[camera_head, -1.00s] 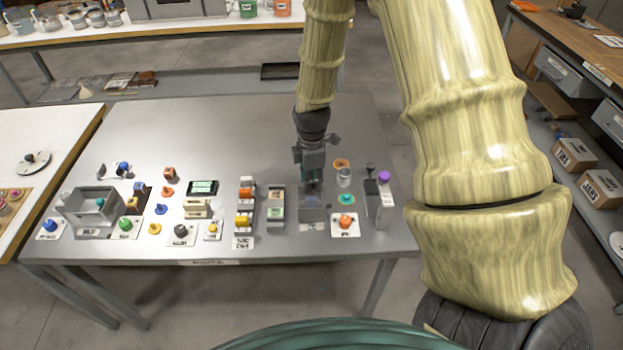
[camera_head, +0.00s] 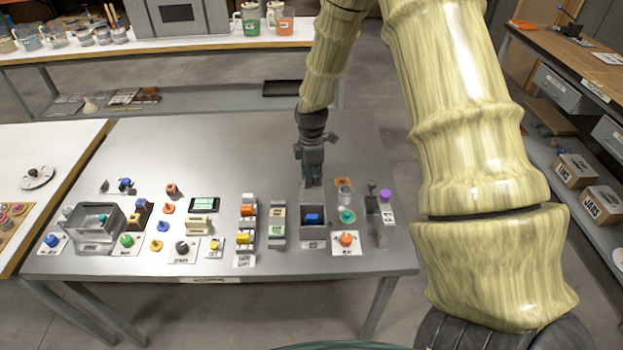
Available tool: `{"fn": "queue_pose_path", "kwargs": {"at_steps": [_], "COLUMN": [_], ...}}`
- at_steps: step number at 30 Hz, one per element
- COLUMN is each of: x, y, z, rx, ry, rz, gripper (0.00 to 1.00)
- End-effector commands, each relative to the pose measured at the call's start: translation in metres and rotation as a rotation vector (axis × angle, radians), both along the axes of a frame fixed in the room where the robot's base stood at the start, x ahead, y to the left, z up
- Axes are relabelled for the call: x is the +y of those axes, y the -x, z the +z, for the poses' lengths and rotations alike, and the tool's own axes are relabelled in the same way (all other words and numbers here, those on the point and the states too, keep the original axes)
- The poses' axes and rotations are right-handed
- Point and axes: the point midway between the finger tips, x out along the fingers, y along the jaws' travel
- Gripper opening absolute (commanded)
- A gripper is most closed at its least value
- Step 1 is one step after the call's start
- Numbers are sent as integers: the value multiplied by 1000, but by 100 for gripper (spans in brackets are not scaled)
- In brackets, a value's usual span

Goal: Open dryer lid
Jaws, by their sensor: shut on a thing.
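The dryer is a small grey box (camera_head: 313,232) at the front right of the grey table. Its top is open and a blue block (camera_head: 313,218) shows inside. A grey lid (camera_head: 313,197) seems to stand raised along the back edge of the box, mostly hidden by my gripper. My gripper (camera_head: 312,183) points down just behind the box opening, shut on what looks like the lid. The exact contact is too small to see.
An orange knob on a white plate (camera_head: 346,240) is in front right of the dryer. A clear jar (camera_head: 344,192) and a grey stand with a purple top (camera_head: 385,212) stand to its right. A grey block holder (camera_head: 278,228) stands left. The table's rear is bare.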

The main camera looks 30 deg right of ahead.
Motion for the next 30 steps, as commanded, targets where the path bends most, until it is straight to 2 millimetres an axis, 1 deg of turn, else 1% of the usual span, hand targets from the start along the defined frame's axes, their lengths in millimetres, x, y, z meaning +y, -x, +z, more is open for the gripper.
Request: {"fn": "queue_pose_path", "kwargs": {"at_steps": [2,3,5,6,7,16,20,23,30], "x": [-1,-1,-1,-1,-1,0,0,0,0], "y": [1,1,1,1,1,0,0,-1,0], "z": [0,0,0,0,0,0,6,16,52], "rx": [1,1,1,1,1,0,-2,-3,-2], "ry": [1,1,1,1,1,1,1,1,0], "rz": [0,0,0,0,0,0,0,0,0], "gripper": [0,27,38,45,48,48,48,48,48]}}
